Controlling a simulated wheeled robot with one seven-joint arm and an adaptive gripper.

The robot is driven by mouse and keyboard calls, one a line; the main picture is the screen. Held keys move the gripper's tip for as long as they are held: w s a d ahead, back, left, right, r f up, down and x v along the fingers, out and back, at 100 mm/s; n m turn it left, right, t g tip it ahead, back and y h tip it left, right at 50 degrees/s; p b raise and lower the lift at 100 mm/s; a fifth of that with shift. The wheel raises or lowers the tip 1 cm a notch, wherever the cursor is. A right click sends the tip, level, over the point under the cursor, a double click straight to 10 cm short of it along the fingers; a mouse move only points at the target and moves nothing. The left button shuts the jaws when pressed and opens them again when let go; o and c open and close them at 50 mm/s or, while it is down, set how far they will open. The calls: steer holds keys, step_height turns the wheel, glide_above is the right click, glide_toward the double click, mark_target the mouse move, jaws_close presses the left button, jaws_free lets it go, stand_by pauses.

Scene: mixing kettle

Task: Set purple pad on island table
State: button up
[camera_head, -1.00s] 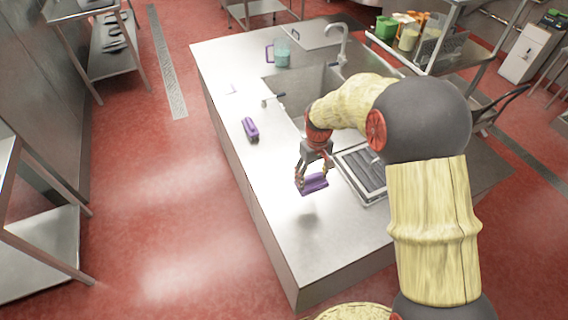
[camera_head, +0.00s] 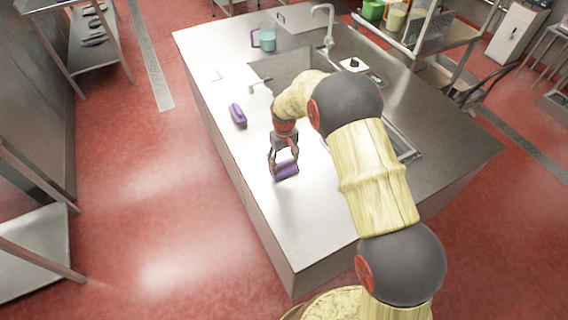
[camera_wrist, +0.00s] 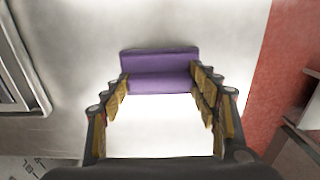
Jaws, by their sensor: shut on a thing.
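The island table (camera_head: 325,222) is a long steel-topped counter. My gripper (camera_head: 284,167) is over its front part and shut on a purple pad (camera_head: 287,170). In the wrist view the purple pad (camera_wrist: 160,72) spans between the two fingers (camera_wrist: 160,84). The pad is at or close to the tabletop; I cannot tell whether it touches. A second purple object (camera_head: 238,116), like a pad with a handle, lies on the table to the left and farther back.
A sink (camera_head: 272,68) with a faucet (camera_head: 325,22) is set into the table. A pitcher of teal liquid (camera_head: 267,38) stands at the back. A drain panel (camera_head: 402,142) lies right of my arm. The tabletop in front of the pad is clear.

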mark_target(284, 162)
steer(key=shift+f, duration=0.1)
steer(key=o, duration=1)
step_height(284, 162, up, 12)
steer(key=p, duration=0.2)
steer(key=shift+r, duration=0.2)
